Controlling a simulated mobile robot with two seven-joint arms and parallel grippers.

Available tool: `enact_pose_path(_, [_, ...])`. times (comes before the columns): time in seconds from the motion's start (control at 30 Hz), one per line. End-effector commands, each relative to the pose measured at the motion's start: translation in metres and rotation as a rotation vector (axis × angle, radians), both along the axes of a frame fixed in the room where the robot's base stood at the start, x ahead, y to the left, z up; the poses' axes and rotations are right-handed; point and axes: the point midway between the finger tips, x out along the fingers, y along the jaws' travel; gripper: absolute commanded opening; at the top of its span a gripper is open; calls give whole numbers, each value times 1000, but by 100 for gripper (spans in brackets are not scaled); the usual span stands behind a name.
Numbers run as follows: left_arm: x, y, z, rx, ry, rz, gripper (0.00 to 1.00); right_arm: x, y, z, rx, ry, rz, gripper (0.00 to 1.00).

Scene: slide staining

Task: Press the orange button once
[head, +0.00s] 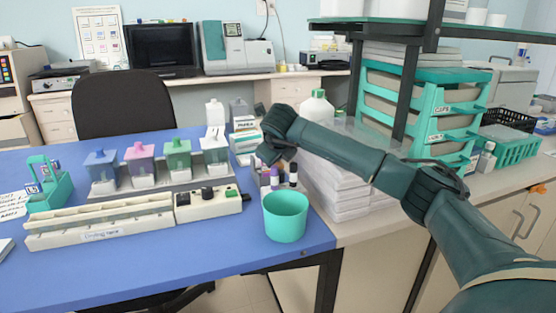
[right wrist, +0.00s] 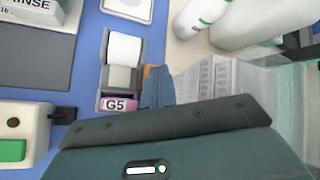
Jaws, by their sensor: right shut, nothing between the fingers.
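A white control box (head: 208,206) lies on the blue table, with dark knobs and a green button (head: 231,192) on top. Its end shows at the lower left of the right wrist view, with the green button (right wrist: 12,150) and a dark knob (right wrist: 13,122). I cannot make out an orange button on it in either view. My right gripper (head: 268,156) is above the table, beyond and to the right of the box, apart from it. Its shut fingers (right wrist: 157,86) show in the wrist view, holding nothing. My left gripper is not in view.
A teal cup (head: 285,217) stands at the table's right edge, near small bottles (head: 292,175). A white rack (head: 100,222) and several staining jars (head: 140,164) are left of my gripper. A pink G5 holder (right wrist: 119,104) lies near my fingers. White stacks (head: 335,190) stand at right.

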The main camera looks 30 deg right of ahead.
Motion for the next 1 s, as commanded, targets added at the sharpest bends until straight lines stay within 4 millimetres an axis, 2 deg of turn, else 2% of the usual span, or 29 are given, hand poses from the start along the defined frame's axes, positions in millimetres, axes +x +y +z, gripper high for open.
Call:
enact_pose_path(0.3, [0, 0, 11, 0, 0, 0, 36, 0, 0, 19, 1, 1, -1, 0])
enact_pose_path(0.67, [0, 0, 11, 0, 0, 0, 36, 0, 0, 21, 0, -1, 1, 0])
enact_pose_path(1.0, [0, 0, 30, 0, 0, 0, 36, 0, 0, 50, 1, -2, 0, 0])
